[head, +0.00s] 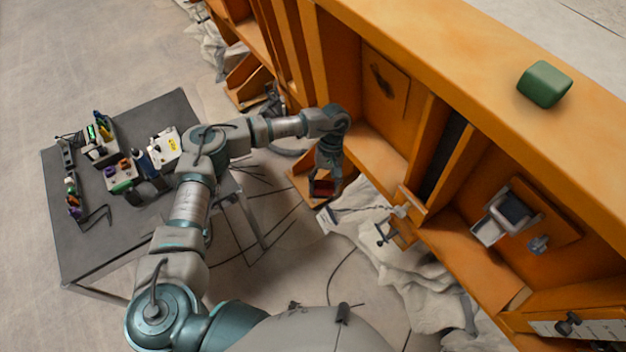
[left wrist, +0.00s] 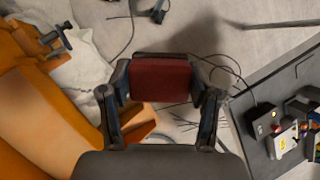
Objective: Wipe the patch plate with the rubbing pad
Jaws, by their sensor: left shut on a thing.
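The rubbing pad, a dark red block (left wrist: 160,80), is held between the fingers of my left gripper (left wrist: 161,88). The pad also shows in the head view (head: 321,188), low beside the orange frame, with the left gripper (head: 324,182) pointing down around it. The patch plate looks to be the square orange panel (head: 398,97) with a dark mark, on the inner side of the orange structure. It is above and to the right of the gripper, and the pad is apart from it. The plate cannot be made out in the left wrist view. My right gripper is not in view.
The orange frame (head: 480,80) has upright dividers beside the plate. A green block (head: 544,84) lies on its top. A grey device (head: 510,212) is mounted at right. White cloth (head: 385,255) lies below. A dark table (head: 88,255) with tools stands left.

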